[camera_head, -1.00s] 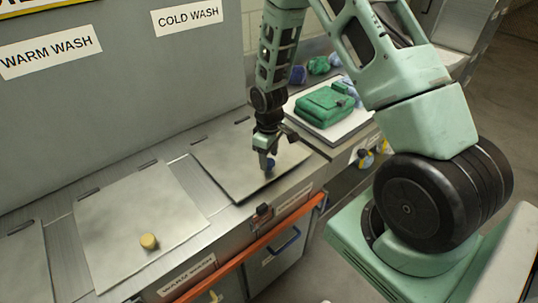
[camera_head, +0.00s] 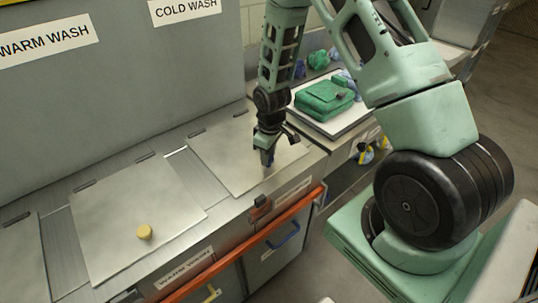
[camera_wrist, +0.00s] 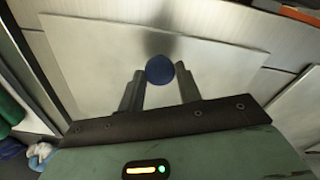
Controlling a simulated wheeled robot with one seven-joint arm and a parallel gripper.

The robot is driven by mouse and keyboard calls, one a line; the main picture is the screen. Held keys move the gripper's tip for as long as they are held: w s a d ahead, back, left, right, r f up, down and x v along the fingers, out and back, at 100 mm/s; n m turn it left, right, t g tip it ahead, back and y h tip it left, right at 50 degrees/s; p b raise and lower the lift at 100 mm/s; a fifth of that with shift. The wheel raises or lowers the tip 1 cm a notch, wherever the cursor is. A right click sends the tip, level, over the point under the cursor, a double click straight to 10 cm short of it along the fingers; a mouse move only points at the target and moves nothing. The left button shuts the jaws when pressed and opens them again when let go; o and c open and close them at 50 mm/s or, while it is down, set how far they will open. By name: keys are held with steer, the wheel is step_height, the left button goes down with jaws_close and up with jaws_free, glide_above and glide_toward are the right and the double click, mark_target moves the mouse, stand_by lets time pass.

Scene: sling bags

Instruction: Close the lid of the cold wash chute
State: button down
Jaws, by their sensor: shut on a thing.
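The cold wash lid (camera_head: 222,150) is a pale metal plate on the counter below the COLD WASH sign (camera_head: 184,9). It lies flat or nearly flat; I cannot tell if a small gap stays under its front edge. My gripper (camera_head: 267,162) points down over the lid's front right part. In the wrist view my two fingers (camera_wrist: 160,85) stand on either side of the lid's round blue knob (camera_wrist: 160,69) and are shut on it. The lid (camera_wrist: 100,62) fills the middle of that view. In the head view the fingers mostly hide the knob.
The warm wash lid (camera_head: 120,205) with a yellow knob (camera_head: 144,232) lies flat to the left. A green sling bag (camera_head: 325,98) rests on a white tray (camera_head: 352,122) right of my gripper. An orange rail (camera_head: 240,247) runs along the counter front.

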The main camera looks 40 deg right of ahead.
steer(key=shift+s+f, duration=0.2)
steer(key=shift+f, duration=0.35)
steer(key=c, duration=1)
jaws_free()
steer(key=shift+w, duration=0.1)
steer(key=shift+o, duration=0.2)
steer(key=shift+r, duration=0.6)
step_height(320, 180, up, 16)
steer(key=s+b, duration=0.1)
steer(key=b, duration=0.1)
steer(key=shift+s, duration=0.25)
steer(key=shift+r, duration=0.1)
